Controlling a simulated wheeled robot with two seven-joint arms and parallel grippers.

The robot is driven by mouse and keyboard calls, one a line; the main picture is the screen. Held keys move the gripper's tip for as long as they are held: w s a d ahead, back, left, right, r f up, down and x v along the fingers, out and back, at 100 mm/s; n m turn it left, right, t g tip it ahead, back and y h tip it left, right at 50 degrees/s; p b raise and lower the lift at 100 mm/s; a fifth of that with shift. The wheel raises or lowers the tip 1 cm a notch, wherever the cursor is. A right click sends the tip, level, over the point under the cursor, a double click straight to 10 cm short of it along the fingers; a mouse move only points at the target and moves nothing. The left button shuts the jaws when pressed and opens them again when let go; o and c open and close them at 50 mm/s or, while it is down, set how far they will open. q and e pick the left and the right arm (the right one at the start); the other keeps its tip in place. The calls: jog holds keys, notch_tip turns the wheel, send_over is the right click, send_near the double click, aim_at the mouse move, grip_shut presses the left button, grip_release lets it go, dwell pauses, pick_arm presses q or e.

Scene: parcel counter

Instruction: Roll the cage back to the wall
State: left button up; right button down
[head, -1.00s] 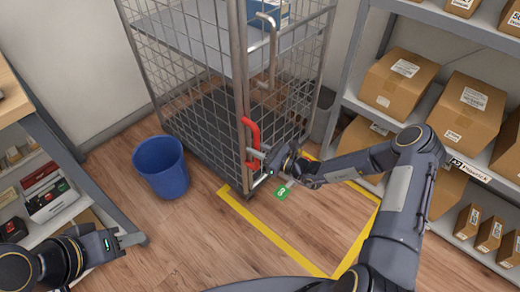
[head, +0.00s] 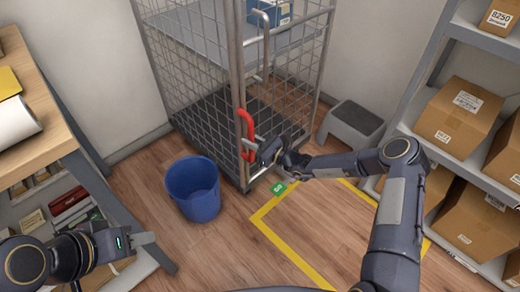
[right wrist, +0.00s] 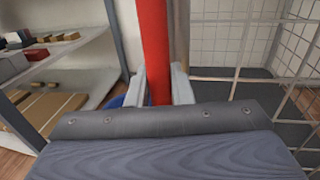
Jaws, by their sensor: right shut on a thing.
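The wire roll cage (head: 195,85) stands upright near the back corner of the room, with a blue-and-white box (head: 270,10) on its shelf. Whether its back touches the wall is hidden. A red upright handle (head: 247,130) is on its near front post. My right gripper (head: 252,152) is shut on this handle; in the right wrist view the red bar (right wrist: 155,50) runs between the two fingers (right wrist: 158,88). My left gripper (head: 148,240) is low at the left, away from the cage, its jaw opening not clear.
A blue bin (head: 193,190) stands on the floor just left of the cage's front. A grey step stool (head: 352,124) is right of the cage. Yellow floor tape (head: 285,247) lies in front. A workbench (head: 50,145) and box shelves (head: 458,165) flank the floor.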

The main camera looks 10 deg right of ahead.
aim_at(240, 133)
jog(key=x, duration=0.2)
jog(key=b+x, duration=0.1)
jog(key=x, duration=0.1)
jog(key=shift+w+d, duration=0.2)
jog(key=shift+w, duration=0.05)
jog(key=shift+w+r, duration=0.1)
jog(key=shift+w, duration=0.05)
jog(key=shift+r, duration=0.1)
jog(key=c, duration=1.7)
grip_release()
jog(key=o, duration=0.4)
jog(key=shift+w+a, duration=0.1)
jog(key=shift+a, duration=0.05)
jog(key=shift+c, duration=0.2)
jog(key=p+v, duration=0.2)
jog(key=v, duration=0.5)
jog(key=shift+s+d, duration=0.25)
jog(key=shift+d, duration=0.05)
